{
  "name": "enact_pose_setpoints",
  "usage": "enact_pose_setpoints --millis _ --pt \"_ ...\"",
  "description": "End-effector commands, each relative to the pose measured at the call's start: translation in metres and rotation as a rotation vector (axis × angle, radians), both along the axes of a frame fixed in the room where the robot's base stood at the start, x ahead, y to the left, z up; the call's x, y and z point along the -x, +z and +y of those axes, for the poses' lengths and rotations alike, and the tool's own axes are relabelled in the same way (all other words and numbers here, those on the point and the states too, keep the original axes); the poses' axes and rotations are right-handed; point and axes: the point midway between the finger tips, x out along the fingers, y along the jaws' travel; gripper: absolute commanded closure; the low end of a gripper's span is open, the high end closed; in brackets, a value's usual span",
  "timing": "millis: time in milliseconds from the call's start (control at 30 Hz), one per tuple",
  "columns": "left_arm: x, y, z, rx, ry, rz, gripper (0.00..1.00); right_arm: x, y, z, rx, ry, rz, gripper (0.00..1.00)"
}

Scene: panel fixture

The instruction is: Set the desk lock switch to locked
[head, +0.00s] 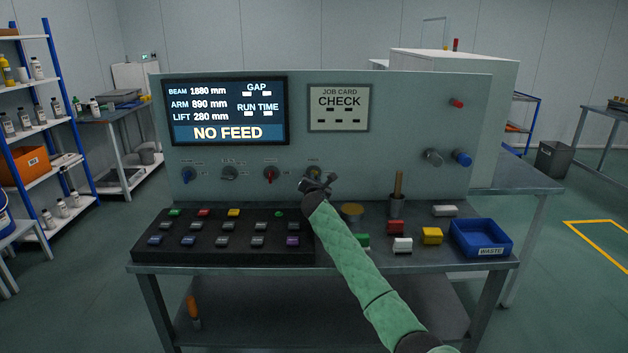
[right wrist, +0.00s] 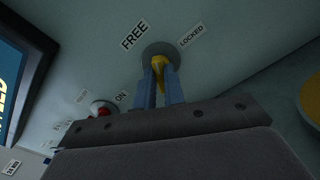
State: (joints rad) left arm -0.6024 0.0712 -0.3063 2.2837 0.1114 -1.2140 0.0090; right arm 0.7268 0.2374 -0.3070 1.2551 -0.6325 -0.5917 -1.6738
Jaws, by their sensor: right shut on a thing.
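The desk lock switch shows in the right wrist view as a yellow knob (right wrist: 159,63) on a round grey plate. The label FREE (right wrist: 134,35) is at its upper left and the label LOCKED (right wrist: 191,35) at its upper right. My right gripper (right wrist: 160,88) is shut on the yellow knob, with one blue finger on each side. I cannot tell for sure which label the knob points to. In the head view my right gripper (head: 318,183) is at the panel's lower middle and hides much of the switch. My left gripper is not in view.
A row of other knobs, including a red one (head: 270,174), lies left of the switch. The screen (head: 226,111) reads NO FEED.

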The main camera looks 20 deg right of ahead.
Motion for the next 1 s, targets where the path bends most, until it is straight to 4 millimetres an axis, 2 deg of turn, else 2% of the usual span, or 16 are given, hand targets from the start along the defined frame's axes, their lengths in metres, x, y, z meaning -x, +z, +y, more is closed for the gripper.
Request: enact_pose_setpoints --millis 167,533,700,1000 --pt "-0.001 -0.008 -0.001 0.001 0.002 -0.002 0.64 0.0 -0.002 -0.001 -0.163 0.001 -0.046 1.0" --pt "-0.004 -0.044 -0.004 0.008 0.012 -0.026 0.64 0.001 -0.005 -0.001 -0.502 -0.001 -0.142 1.0" --pt "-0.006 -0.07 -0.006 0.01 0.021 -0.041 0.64 0.001 -0.006 -0.002 -0.653 -0.001 -0.186 1.0" --pt "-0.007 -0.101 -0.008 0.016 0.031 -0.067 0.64 0.001 -0.006 -0.002 -0.872 -0.002 -0.249 1.0"
